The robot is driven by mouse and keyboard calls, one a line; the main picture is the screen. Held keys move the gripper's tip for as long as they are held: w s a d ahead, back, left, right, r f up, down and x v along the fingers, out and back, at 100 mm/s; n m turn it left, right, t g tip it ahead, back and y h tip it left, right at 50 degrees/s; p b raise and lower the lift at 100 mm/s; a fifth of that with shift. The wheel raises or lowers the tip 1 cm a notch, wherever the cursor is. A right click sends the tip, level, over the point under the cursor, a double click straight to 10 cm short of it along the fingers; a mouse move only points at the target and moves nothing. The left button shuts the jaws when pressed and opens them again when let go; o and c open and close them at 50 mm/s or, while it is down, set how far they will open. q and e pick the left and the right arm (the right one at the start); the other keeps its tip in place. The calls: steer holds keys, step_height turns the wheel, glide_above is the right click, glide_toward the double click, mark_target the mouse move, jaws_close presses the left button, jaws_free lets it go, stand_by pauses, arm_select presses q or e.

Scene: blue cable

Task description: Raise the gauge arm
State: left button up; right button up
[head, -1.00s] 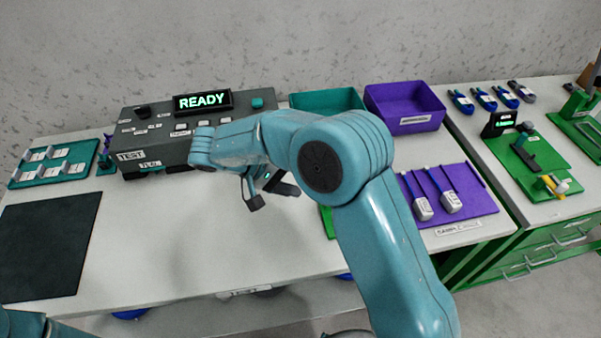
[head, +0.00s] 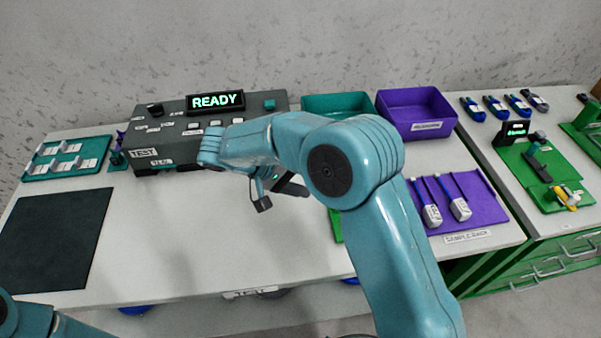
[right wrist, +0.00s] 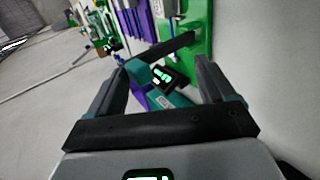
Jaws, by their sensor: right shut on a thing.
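My right gripper (right wrist: 165,85) has its two dark fingers on either side of a teal, labelled piece (right wrist: 178,99) that looks like the gauge arm. A small black display (right wrist: 170,77) with lit green digits sits by this piece. A dark bar (right wrist: 165,48) and a green plate (right wrist: 199,35) lie just beyond. In the head view my right arm covers most of this spot; only part of the gripper (head: 272,192) and a sliver of a green plate (head: 335,226) show. My left gripper is out of view.
A dark test box (head: 180,150) with a READY display (head: 215,101) stands at the back. Teal (head: 335,103) and purple (head: 415,112) bins and a purple rack (head: 490,205) are to the right. A black mat (head: 55,240) lies left. The table's middle is clear.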

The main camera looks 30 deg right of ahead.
steer(key=shift+a+f, duration=0.25)
steer(key=shift+a, duration=0.15)
steer(key=shift+c, duration=0.9)
steer(key=r+p+v, duration=0.1)
steer(key=p+v, duration=0.9)
steer(key=v, duration=0.5)
steer(key=shift+w+r+p, duration=0.2)
steer(key=shift+p, duration=0.2)
